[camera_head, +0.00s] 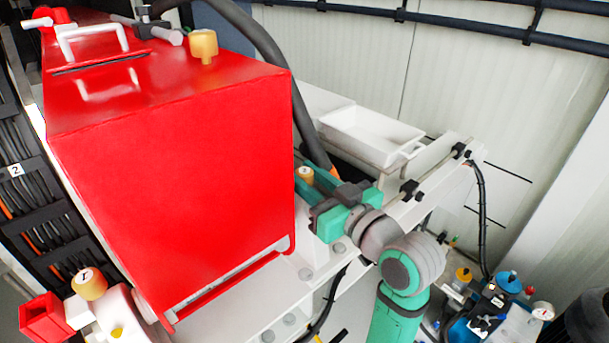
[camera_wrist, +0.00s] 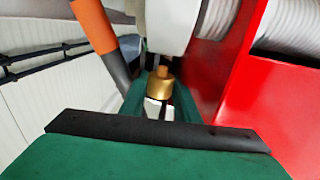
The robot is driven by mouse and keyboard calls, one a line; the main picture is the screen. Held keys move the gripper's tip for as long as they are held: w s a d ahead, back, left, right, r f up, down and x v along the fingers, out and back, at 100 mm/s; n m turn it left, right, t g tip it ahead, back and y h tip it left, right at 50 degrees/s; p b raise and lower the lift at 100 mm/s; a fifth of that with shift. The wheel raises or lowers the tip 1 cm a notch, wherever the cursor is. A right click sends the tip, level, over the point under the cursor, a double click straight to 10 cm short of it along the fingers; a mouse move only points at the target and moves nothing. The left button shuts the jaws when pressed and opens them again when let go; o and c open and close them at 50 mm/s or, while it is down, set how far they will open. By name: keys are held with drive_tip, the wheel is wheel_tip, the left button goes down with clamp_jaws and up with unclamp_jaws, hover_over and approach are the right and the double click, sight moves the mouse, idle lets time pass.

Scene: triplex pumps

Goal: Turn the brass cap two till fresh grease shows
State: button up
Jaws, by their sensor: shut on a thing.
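A small brass cap (camera_head: 305,174) stands beside the right side of the red housing; the mark on its top is too small to read. In the wrist view this brass cap (camera_wrist: 160,86) sits between the two green fingers, under a pale fitting. My gripper (camera_head: 309,181) reaches it from the lower right and is shut on it; the fingers also show in the wrist view (camera_wrist: 160,96). No grease shows around the cap, and its far side is hidden. Another brass cap (camera_head: 88,284), marked 1, is at the lower left.
The red housing (camera_head: 180,190) stands close beside my gripper. A third brass knob (camera_head: 203,45) is on its top. A dark hose with an orange sleeve (camera_wrist: 94,25) runs close to the fingers. A white tray (camera_head: 370,135) lies behind, and a blue unit (camera_head: 495,305) stands lower right.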

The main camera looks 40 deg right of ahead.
drive_tip(key=shift+m+g+h, duration=0.3)
drive_tip(key=shift+m+h, duration=1.2)
drive_tip(key=shift+h, duration=1.1)
drive_tip(key=o, duration=1)
drive_tip(key=shift+o, duration=0.2)
drive_tip(key=shift+y, duration=0.4)
